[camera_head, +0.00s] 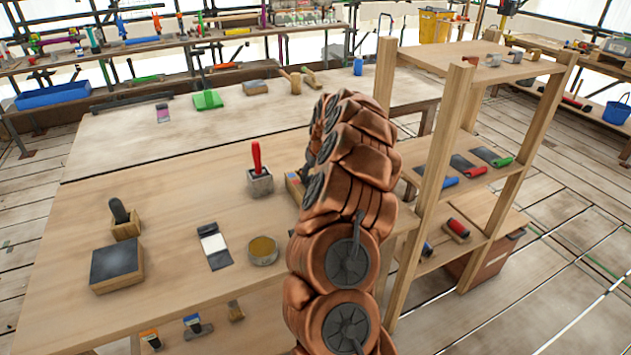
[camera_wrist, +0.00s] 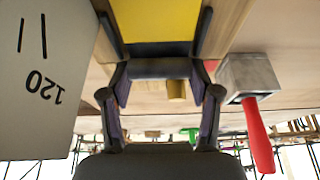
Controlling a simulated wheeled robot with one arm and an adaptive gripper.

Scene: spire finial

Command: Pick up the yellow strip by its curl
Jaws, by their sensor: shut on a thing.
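The yellow strip (camera_wrist: 155,20) shows in the wrist view as a flat, bright yellow face at the top, between the two fingers of my gripper (camera_wrist: 157,48). My gripper is shut on it, with a dark finger along each side. The strip's curl cannot be made out, and its far end is cut off by the frame edge. In the head view my copper-coloured arm hides the gripper and the strip.
A red-handled tool stands in a grey block (camera_head: 260,184), which is close on the right in the wrist view (camera_wrist: 247,78). A pale sheet marked 120 (camera_wrist: 35,60) is close on the left. A wooden shelf (camera_head: 440,170) stands right of my arm.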

